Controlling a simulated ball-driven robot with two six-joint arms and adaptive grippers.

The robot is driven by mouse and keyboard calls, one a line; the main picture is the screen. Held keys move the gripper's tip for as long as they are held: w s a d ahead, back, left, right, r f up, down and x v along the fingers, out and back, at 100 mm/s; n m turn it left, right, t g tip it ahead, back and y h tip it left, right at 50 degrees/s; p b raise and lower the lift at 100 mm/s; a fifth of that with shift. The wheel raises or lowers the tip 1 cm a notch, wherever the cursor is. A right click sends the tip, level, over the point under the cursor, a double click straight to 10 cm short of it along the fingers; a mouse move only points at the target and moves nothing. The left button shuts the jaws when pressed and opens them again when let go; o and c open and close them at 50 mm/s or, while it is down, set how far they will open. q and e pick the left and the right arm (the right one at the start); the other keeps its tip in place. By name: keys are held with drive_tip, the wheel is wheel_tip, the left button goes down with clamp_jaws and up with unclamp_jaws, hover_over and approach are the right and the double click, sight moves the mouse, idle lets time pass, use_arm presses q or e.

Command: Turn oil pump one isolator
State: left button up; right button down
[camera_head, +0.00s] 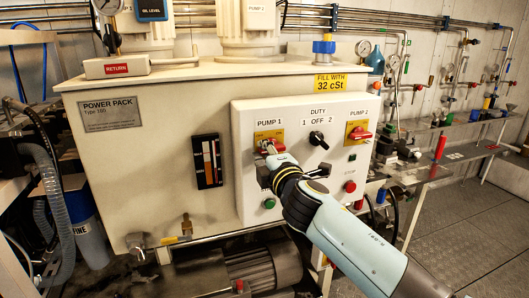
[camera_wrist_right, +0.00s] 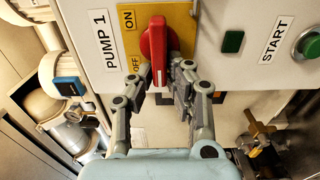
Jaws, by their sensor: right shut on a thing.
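The pump 1 isolator is a red rotary handle (camera_wrist_right: 156,45) on a yellow plate (camera_wrist_right: 128,20) marked ON and OFF, below the PUMP 1 label. In the head view its yellow plate (camera_head: 264,135) shows on the white control panel, with the red handle partly hidden by my gripper. My right gripper (camera_wrist_right: 167,80) is shut on the handle, with one finger on each side of its lower end in the wrist view. In the head view my right gripper (camera_head: 268,150) reaches the panel from the lower right. My left gripper is not in view.
The panel also carries a black duty selector (camera_head: 318,139), the red pump 2 isolator (camera_head: 361,134), a red button (camera_head: 349,186) and a green button (camera_head: 268,203). In the wrist view a green start button (camera_wrist_right: 308,45) is at the right. Bare floor (camera_head: 465,225) lies right.

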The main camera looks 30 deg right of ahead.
drive_tip(key=shift+f, duration=0.1)
drive_tip(key=c, duration=1.3)
unclamp_jaws()
drive_tip(key=shift+c, duration=0.2)
drive_tip(key=v, duration=1.2)
drive_tip(key=shift+a, duration=0.1)
